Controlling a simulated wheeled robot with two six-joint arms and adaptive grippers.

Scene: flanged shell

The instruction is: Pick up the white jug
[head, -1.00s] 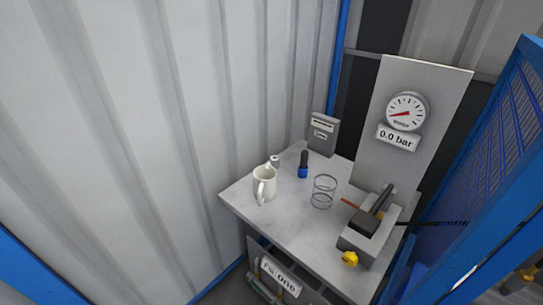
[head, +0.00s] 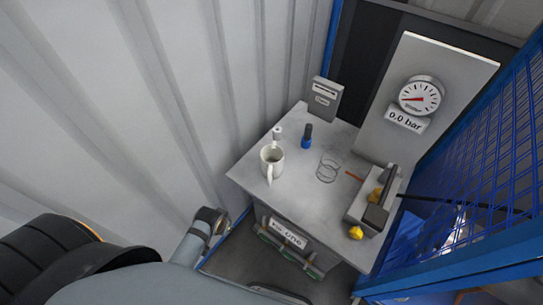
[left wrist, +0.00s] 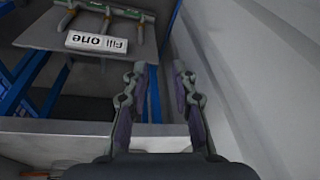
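The white jug (head: 271,161) stands upright on the left part of the grey worktable (head: 302,195), its handle toward the front. My left arm comes in from the bottom left of the head view, and no fingers of it can be made out there. In the left wrist view my left gripper (left wrist: 159,72) is open, its two fingers apart with nothing between them. That view shows the white "one" label (left wrist: 97,42) upside down, and no jug. My right gripper is in neither view.
Behind the jug stands a small whitish cylinder (head: 277,133). A blue-and-black item (head: 307,137), a wire coil (head: 327,169) and a grey fixture (head: 366,207) with a yellow knob (head: 356,233) are to the right. A gauge panel (head: 421,95) rises behind; corrugated wall (head: 130,110) left, blue mesh (head: 480,150) right.

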